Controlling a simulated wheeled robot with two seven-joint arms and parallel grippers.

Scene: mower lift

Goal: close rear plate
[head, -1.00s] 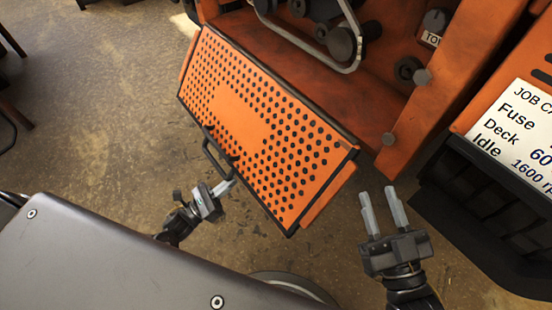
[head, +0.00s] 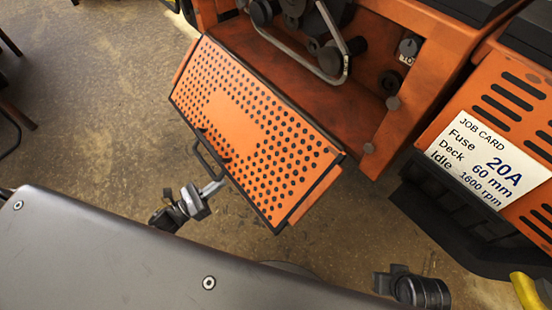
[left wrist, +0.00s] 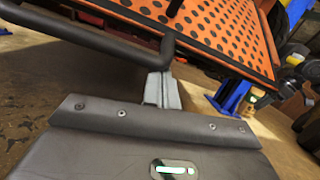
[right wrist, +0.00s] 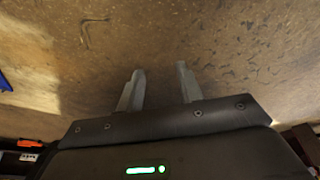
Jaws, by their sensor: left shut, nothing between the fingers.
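The rear plate (head: 232,95), an orange panel with black holes and a dark frame, hangs open and tilted outward from the orange mower body (head: 385,90). A black bar handle (head: 208,153) stands off its lower left edge. My left gripper (head: 217,186) is shut and empty, with its fingertips close to the handle's lower end. In the left wrist view the fingers (left wrist: 162,88) point at the bend of the handle (left wrist: 168,45); I cannot tell whether they touch. My right gripper's fingers (right wrist: 158,88) are apart and empty over bare floor; its fingertips are hidden in the head view.
Behind the plate, the open bay holds a belt (head: 335,50), pulleys and knobs. A job card (head: 490,150) is fixed to the vented orange housing at right, above a black part. A yellow object (head: 528,290) shows at lower right.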

